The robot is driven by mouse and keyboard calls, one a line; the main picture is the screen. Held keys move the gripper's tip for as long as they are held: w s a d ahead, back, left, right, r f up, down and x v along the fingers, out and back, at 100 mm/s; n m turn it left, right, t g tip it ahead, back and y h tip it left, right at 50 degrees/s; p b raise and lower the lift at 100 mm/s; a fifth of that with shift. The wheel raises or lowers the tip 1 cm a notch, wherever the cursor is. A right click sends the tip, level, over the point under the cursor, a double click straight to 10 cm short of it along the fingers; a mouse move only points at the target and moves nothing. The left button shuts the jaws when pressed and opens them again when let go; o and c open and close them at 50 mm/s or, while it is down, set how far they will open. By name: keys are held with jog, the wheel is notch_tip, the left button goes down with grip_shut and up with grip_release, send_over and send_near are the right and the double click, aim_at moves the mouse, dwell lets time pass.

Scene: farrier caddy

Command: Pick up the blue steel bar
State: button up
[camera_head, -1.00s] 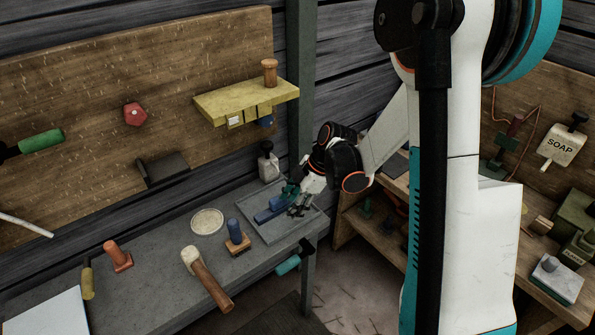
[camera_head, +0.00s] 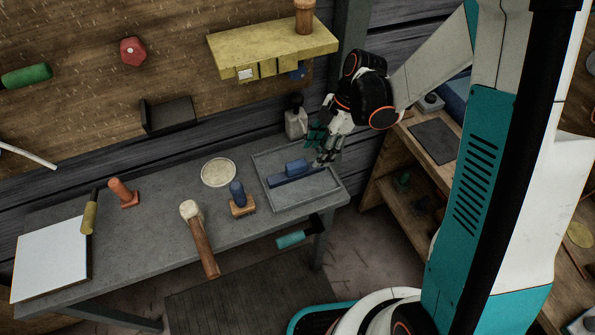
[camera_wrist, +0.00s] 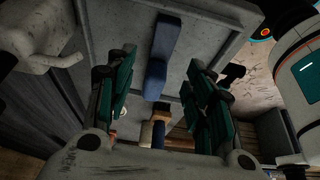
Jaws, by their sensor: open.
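The blue steel bar (camera_head: 297,180) lies in a shallow grey tray (camera_head: 262,185) at the right end of the workbench. My gripper (camera_head: 321,146) is open and empty, above the tray's back right part and apart from the bar. In the wrist view the bar (camera_wrist: 165,38) shows ahead, between the two spread teal fingers (camera_wrist: 160,62) in the picture.
A blue-handled tool on a wooden base (camera_head: 240,203) stands left of the tray. A mallet (camera_head: 203,240), a round pale dish (camera_head: 218,172) and a grey bottle (camera_head: 296,122) are near. A yellow shelf (camera_head: 270,48) overhangs behind.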

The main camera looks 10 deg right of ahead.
aim_at(299, 162)
jog(key=a, duration=0.2)
jog(key=s+a, duration=0.1)
jog(key=a, duration=0.1)
jog(key=shift+s+a+b, duration=0.15)
jog(key=shift+a+b, duration=0.05)
jog(key=shift+b, duration=0.2)
jog(key=b+x, duration=0.2)
jog(key=x, duration=0.3)
jog(key=shift+d, duration=0.1)
jog(key=shift+c, duration=0.5)
grip_shut()
